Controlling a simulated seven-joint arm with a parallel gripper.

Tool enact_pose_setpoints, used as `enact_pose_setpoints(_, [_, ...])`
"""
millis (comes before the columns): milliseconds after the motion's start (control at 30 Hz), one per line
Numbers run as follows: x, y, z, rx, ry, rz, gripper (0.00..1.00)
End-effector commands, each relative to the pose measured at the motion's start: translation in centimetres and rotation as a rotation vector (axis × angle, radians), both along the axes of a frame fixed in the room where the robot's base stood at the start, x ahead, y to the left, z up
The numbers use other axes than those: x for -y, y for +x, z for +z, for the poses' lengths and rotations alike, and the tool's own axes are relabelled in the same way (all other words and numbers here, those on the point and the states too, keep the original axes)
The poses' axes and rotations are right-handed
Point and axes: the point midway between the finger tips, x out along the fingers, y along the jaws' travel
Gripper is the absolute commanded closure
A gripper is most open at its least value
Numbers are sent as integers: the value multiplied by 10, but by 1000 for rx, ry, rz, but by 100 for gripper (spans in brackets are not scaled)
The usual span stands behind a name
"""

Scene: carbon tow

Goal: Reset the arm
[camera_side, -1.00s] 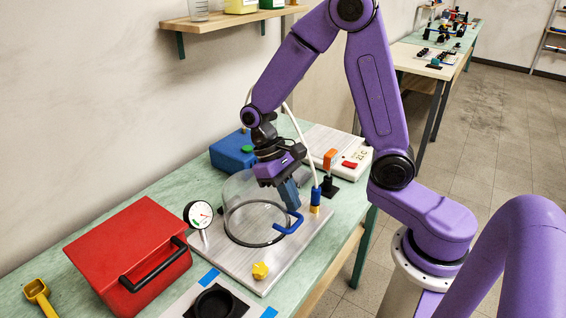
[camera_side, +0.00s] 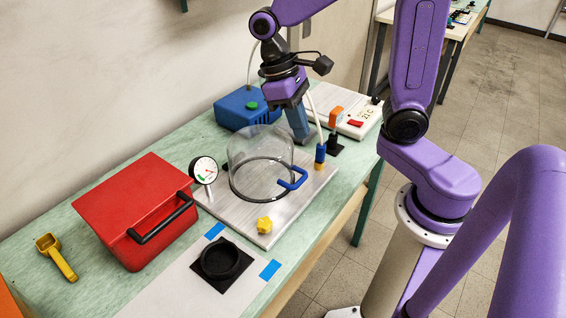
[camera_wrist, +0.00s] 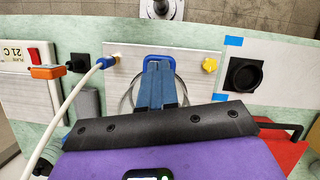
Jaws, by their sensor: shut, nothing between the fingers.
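My gripper (camera_side: 300,134) is shut and empty, its blue-grey fingers pointing down. In the side view it hangs above and behind the blue handle (camera_side: 294,179), apart from it. The clear dome (camera_side: 250,150) with its dark rim stands on the grey metal plate (camera_side: 278,218). In the wrist view my closed fingers (camera_wrist: 159,66) lie across the picture in front of the blue handle (camera_wrist: 160,58) and hide much of the dome. My upper arm links run out of the top of the side view.
A red box (camera_side: 120,205) stands left, with a gauge (camera_side: 203,170) beside the dome. Behind are a blue unit (camera_side: 246,106) and a white controller (camera_side: 352,122). A white hose (camera_wrist: 72,102) runs close to my wrist. A black ring (camera_side: 221,259) lies in front.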

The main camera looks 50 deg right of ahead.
Motion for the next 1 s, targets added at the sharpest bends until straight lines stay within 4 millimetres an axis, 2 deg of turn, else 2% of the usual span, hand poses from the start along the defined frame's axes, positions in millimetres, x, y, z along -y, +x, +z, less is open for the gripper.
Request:
enact_pose_setpoints(700, [3,-106,-17,263,176,680,100])
enact_pose_setpoints(833, [4,-121,-20,292,206,768,100])
enact_pose_setpoints(1000, [5,-130,-21,310,227,824,100])
